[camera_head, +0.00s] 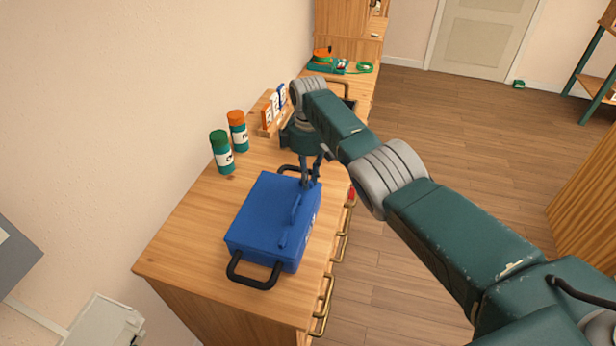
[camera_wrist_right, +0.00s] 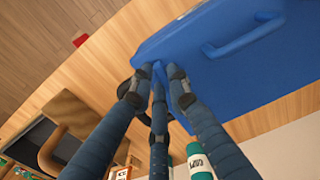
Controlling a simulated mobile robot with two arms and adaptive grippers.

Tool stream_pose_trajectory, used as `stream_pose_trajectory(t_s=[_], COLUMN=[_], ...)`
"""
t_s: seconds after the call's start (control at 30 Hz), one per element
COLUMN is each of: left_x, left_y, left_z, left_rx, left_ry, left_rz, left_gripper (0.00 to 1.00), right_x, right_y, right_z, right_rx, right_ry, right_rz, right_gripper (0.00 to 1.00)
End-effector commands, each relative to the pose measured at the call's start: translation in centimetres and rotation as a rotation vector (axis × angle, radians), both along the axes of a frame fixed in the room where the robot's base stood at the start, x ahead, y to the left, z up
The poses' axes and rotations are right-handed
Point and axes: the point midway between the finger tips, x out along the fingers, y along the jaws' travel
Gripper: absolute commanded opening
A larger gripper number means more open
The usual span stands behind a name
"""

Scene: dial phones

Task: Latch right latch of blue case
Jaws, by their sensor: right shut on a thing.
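The blue case (camera_head: 272,218) lies on the wooden cabinet top, with a black handle (camera_head: 254,272) at its near end and another at its far end. A blue bar-shaped part (camera_head: 297,208) stands out from the case; a similar one shows in the right wrist view (camera_wrist_right: 243,35). My right gripper (camera_head: 311,181) is at the far right corner of the case. In the right wrist view its fingers (camera_wrist_right: 161,82) are closed together on a blue part at the case's edge, which looks like the right latch. The fingers hide most of that part. My left gripper is not in view.
A green-capped bottle (camera_head: 221,152) and an orange-capped bottle (camera_head: 238,131) stand by the wall behind the case. Small boxes (camera_head: 270,112) stand farther along. Brass drawer handles (camera_head: 324,305) stick out from the cabinet front. The near cabinet top is clear.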

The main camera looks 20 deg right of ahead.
Motion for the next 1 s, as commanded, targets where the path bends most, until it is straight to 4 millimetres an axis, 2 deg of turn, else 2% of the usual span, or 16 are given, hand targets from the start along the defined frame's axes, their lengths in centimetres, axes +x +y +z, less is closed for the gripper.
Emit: stream_pose_trajectory(t_s=[0.4,1.0], left_x=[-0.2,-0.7], left_y=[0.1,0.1], left_z=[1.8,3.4], left_rx=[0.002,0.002], left_ry=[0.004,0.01], left_rz=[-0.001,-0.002], left_gripper=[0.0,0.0], right_x=[-0.2,-0.5], right_y=[0.0,0.2], right_z=[0.3,0.2], right_rx=[0.0,0.0], right_ry=[-0.001,0.0], right_rz=[-0.351,-0.921], right_gripper=[0.0,0.0])
